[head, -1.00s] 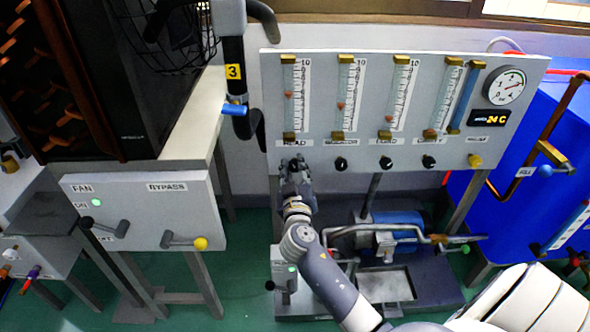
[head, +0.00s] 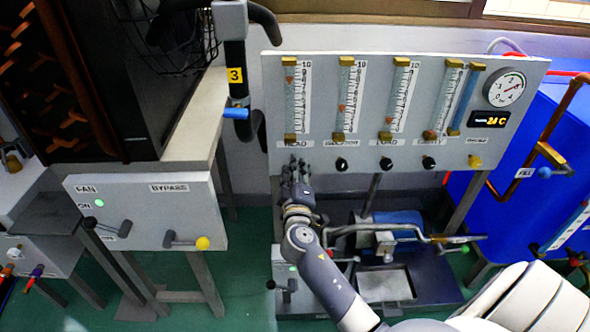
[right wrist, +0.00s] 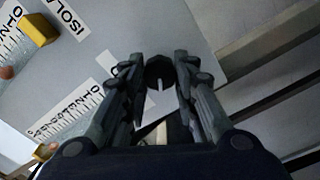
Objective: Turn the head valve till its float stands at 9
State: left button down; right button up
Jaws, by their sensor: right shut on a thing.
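The head valve's flow tube (head: 290,100) is the leftmost of several on the grey panel. Its small orange float (head: 291,78) stands high in the tube, a little below the 10 mark; the exact number is too small to read. The black head valve knob (right wrist: 159,70) sits between the fingers in the right wrist view. My right gripper (head: 298,168) is shut on this knob, below the tube, and hides it in the head view. In the right wrist view the fingers (right wrist: 160,78) flank the knob. My left gripper is not in view.
More black knobs (head: 341,164) and a yellow one (head: 474,161) line the panel's lower edge to the right. A dark post with a blue handle (head: 236,113) stands close on the left. A pump with pipes (head: 400,230) lies below, and a blue tank (head: 540,130) stands right.

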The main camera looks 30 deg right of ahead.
dwell(0.4)
jog(key=o, duration=1.1)
jog(key=shift+s+a, duration=0.1)
jog(key=v, duration=1.1)
jog(key=shift+s+a, duration=0.1)
jog(key=shift+s, duration=0.3)
